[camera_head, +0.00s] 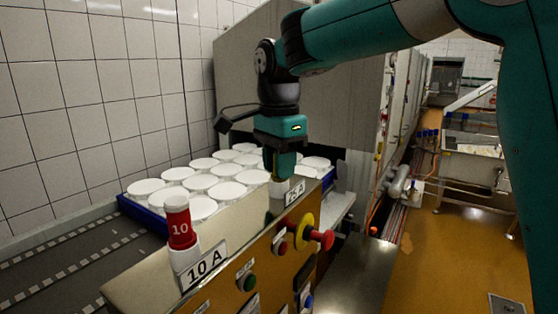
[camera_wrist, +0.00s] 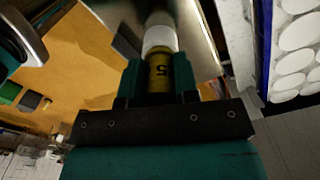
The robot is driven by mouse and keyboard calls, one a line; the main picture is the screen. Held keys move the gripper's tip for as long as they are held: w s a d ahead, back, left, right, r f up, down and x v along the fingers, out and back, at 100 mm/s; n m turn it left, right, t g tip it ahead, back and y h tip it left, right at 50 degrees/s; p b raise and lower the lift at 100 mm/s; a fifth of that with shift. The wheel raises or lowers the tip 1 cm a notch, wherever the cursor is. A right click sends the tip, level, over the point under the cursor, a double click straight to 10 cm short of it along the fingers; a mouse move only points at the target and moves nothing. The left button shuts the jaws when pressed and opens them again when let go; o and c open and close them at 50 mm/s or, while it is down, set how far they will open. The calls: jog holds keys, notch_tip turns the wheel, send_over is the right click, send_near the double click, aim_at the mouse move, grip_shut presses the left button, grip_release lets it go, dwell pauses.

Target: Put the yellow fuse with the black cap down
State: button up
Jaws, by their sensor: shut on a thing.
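My gripper (camera_head: 281,168) is shut on the yellow fuse, low over the right part of the steel panel top. In the wrist view the yellow fuse (camera_wrist: 160,72) shows a black number 5 between the fingers. A white cylinder (camera_wrist: 160,40) lies in line with its far end; I cannot tell whether they are touching or how deep the fuse sits. In the head view the fingers cover most of the fuse, and a white holder (camera_head: 278,188) shows just below them, beside a 25 A label (camera_head: 295,192). The black cap is hidden.
A red fuse marked 10 (camera_head: 181,228) stands upright in a white holder behind the 10 A label (camera_head: 205,264). A blue crate (camera_head: 140,213) of white round moulds stands behind the panel. A red emergency button (camera_head: 326,239) sticks out from the panel's front.

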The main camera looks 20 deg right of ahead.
jog(key=o, duration=0.9)
jog(key=shift+r, duration=0.1)
notch_tip(320, 180, up, 12)
jog(key=shift+f+b, duration=0.1)
jog(key=shift+b, duration=0.35)
jog(key=s+a+f+n+y, duration=0.1)
jog(key=s+f+n, duration=0.5)
jog(key=s+n, duration=0.1)
jog(key=s+a+f+n+y, duration=0.1)
jog(key=s+a+f+n, duration=0.1)
jog(key=s+f+n, duration=0.5)
jog(key=s+a+f+n+y, duration=0.1)
jog(key=s+f+n+y, duration=0.1)
jog(key=s+f+n, duration=0.5)
jog(key=shift+s+a+f+n, duration=0.15)
jog(key=shift+s+n, duration=0.2)
jog(key=shift+s, duration=0.6)
jog(key=shift+s+a+f+n, duration=0.15)
jog(key=shift+s+n, duration=0.2)
jog(key=shift+s, duration=0.55)
jog(key=shift+r, duration=0.15)
